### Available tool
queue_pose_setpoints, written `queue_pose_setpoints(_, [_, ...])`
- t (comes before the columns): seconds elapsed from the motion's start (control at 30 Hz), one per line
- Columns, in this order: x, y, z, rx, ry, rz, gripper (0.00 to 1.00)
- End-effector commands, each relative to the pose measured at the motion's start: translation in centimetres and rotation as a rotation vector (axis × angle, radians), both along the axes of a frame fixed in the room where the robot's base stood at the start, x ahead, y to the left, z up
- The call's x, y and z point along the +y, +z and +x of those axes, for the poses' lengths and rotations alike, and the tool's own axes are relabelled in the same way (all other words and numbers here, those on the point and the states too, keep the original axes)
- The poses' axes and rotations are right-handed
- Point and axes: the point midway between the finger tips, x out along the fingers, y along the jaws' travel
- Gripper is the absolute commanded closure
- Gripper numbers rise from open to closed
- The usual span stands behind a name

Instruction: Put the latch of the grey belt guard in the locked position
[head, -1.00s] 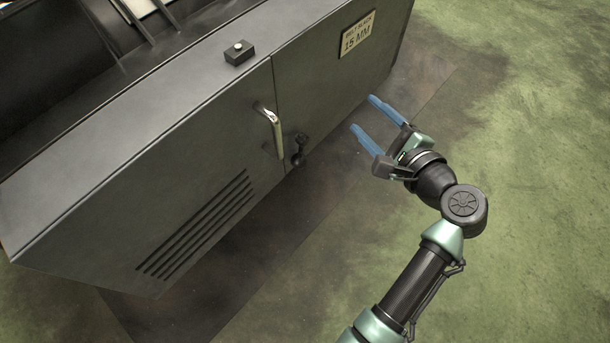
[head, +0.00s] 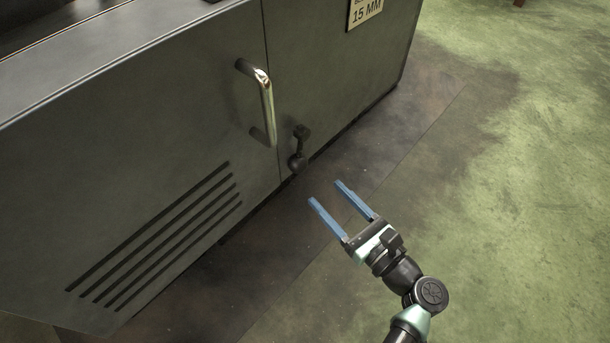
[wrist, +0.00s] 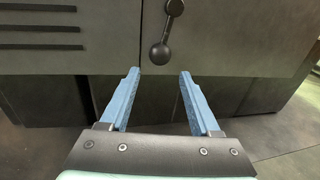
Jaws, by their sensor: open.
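The grey belt guard (head: 190,110) is a large metal housing with a vertical seam between two panels. Its latch (head: 298,149) is a small black lever with a ball end, just right of the seam; the ball hangs below the pivot. The latch also shows at the top of the wrist view (wrist: 166,35), hanging down and slightly left. My gripper (head: 327,190) is open and empty, in front of and below the latch, apart from it. In the wrist view the blue fingers (wrist: 159,72) point toward the guard, with the ball above the gap between them.
A shiny bar handle (head: 266,105) sticks out left of the seam, close to the latch. Vent slots (head: 160,235) are at the lower left. A sign (head: 366,10) reading 15 MM is at the upper right. The green floor (head: 500,200) at right is clear.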

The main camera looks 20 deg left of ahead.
Motion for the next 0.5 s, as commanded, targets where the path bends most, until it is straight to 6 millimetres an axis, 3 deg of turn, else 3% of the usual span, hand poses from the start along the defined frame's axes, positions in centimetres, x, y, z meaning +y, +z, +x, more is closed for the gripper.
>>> queue_pose_setpoints(0.2, [4.2, -0.6, 2.4, -0.005, 0.004, -0.002, 0.37])
queue_pose_setpoints(0.5, [7.1, -0.2, 4.3, -0.003, 0.001, -0.003, 0.37])
